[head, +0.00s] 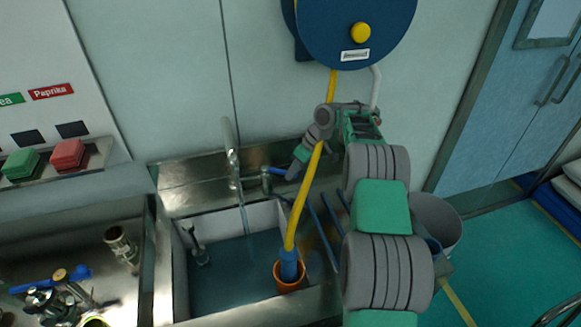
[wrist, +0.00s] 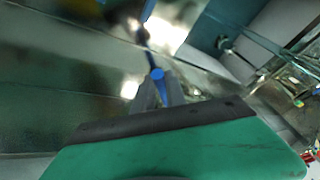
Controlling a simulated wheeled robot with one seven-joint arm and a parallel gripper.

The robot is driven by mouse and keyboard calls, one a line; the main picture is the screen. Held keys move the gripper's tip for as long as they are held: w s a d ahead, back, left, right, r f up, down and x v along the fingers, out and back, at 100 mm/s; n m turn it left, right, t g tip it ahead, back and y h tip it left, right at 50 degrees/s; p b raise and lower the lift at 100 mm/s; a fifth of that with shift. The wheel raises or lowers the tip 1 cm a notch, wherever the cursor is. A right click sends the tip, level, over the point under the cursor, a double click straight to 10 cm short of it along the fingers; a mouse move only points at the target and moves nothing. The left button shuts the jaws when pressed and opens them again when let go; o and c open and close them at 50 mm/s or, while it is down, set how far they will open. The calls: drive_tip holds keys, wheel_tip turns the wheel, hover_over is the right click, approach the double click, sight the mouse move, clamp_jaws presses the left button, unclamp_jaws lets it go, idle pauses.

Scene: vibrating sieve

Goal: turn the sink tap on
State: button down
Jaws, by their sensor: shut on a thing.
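The sink tap (head: 231,160) stands at the back of the steel sink, with a tall curved spout and a blue lever (head: 277,171) on its right side. A thin pale streak runs down below the tap to the sink; it looks like water, but I cannot be sure. My gripper (head: 292,172) reaches in from the right at the lever. In the wrist view, my gripper (wrist: 158,88) is shut on the blue lever (wrist: 157,74), whose end shows between the fingertips. The fingertips are partly hard to see in the head view.
A yellow hose (head: 303,200) hangs from a blue reel (head: 357,30) past my gripper into an orange holder (head: 289,277). A left basin (head: 150,260) holds metal parts. A grey bin (head: 438,220) stands at right.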

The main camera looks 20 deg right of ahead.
drive_tip(key=shift+w+d+n+g+p, duration=0.3)
drive_tip(key=shift+w+d+n+p, duration=0.35)
drive_tip(key=shift+p, duration=0.55)
drive_tip(key=shift+w+n+p, duration=0.2)
drive_tip(key=shift+n+p, duration=0.1)
drive_tip(key=shift+n, duration=0.15)
drive_tip(key=c, duration=1.4)
unclamp_jaws()
drive_tip(key=shift+o, duration=0.2)
